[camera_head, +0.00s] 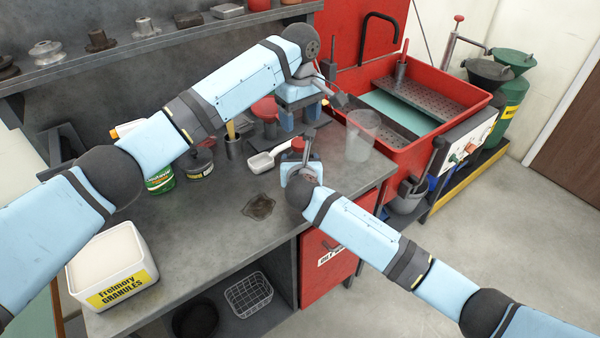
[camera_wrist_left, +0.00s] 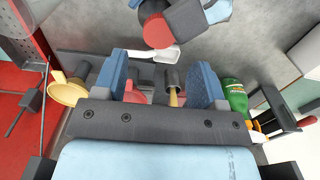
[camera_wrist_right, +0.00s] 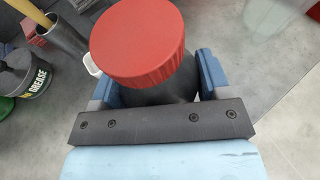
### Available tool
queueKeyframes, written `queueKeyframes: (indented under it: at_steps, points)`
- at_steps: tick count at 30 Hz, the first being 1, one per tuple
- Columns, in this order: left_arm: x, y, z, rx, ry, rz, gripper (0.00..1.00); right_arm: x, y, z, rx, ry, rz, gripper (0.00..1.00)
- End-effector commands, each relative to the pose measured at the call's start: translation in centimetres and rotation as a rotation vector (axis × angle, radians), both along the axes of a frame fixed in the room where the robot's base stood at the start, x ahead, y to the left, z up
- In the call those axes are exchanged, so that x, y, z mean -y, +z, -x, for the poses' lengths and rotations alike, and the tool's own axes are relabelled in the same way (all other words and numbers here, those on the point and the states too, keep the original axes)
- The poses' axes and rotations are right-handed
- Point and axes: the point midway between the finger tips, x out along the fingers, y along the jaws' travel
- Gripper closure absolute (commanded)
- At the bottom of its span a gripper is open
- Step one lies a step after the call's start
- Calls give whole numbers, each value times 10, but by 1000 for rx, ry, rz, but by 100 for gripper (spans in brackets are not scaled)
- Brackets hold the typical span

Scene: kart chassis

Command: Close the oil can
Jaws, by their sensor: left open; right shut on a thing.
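A dark can (camera_wrist_right: 160,95) with a round red cap (camera_wrist_right: 140,45) sits between the fingers of my right gripper (camera_wrist_right: 155,82). In the head view my right gripper (camera_head: 300,164) is low at the bench's front right, shut on the can, with the red cap (camera_head: 298,144) just beyond it. The cap covers the can's top; I cannot tell whether it is tight. My left gripper (camera_head: 300,116) is open and empty, higher and farther back. In the left wrist view the red cap (camera_wrist_left: 157,30) lies beyond the open left fingers (camera_wrist_left: 158,75), apart from them.
A white scoop (camera_head: 262,161) and a dark stain (camera_head: 259,207) are on the bench. A clear beaker (camera_head: 359,145) stands near the red wash basin (camera_head: 430,140). A red-topped object (camera_head: 265,109) stands behind. A granules tub (camera_head: 110,265) is front left. The bench's middle is free.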

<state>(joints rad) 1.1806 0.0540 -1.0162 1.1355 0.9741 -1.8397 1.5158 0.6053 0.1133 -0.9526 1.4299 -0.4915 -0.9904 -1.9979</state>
Motion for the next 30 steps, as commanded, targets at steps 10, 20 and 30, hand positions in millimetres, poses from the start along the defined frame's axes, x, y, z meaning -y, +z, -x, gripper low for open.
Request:
queueKeyframes:
  at_steps: [10,20,30]
  points:
    - [-1,-51,0,-1,0,-2,35,0,0,0,-1,0,0,96]
    - [0,-62,0,0,-1,0,35,0,0,0,-1,0,0,96]
    - [0,-61,0,0,-1,0,85,0,0,0,-1,0,0,96]
